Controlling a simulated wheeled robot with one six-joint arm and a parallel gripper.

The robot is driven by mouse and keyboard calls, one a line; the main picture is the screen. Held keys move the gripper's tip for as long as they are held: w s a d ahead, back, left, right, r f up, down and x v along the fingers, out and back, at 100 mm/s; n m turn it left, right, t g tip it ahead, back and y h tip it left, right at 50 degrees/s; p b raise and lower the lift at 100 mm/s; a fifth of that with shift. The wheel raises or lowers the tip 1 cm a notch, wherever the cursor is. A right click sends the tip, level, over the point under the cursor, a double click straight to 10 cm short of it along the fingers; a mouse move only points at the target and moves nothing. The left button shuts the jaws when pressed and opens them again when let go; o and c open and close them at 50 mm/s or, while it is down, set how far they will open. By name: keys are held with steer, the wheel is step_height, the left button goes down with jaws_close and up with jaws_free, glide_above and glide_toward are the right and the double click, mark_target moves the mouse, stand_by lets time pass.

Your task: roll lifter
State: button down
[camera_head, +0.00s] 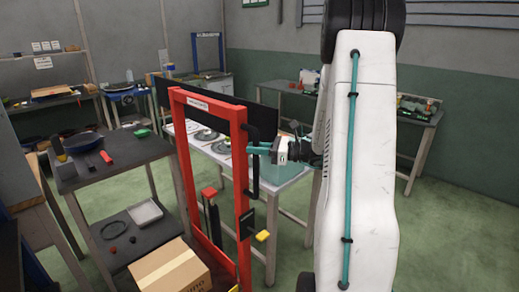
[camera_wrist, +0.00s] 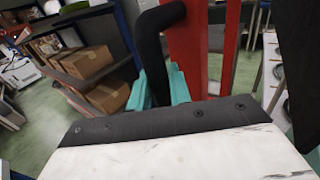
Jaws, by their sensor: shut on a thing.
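The lifter is an upright red frame (camera_head: 245,205) with a white label on its top bar and a yellow pedal-like part (camera_head: 263,235) low on its right side. A black handle (camera_head: 254,180) stands out from its right post. My gripper (camera_head: 257,148) reaches in from the right, with its teal fingers at the upper part of this handle, and is shut on it. In the wrist view, the black handle (camera_wrist: 152,62) bends down between the teal fingers (camera_wrist: 163,88), beside the red post (camera_wrist: 203,45). The lifter's wheels and base cannot be made out.
A pale table (camera_head: 285,178) with round metal parts stands close behind the lifter. A grey workbench (camera_head: 130,158) with a dark pan is at the left. A cardboard box (camera_head: 172,270) sits at the lower left, close to the frame. Green floor (camera_head: 440,220) is open at the right.

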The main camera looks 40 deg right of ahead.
steer(key=shift+d, duration=0.25)
steer(key=c, duration=1.3)
jaws_free()
steer(key=shift+d, duration=0.15)
steer(key=shift+c, duration=0.2)
steer(key=v, duration=0.7)
steer(key=shift+s+d, duration=0.15)
steer(key=shift+s, duration=0.1)
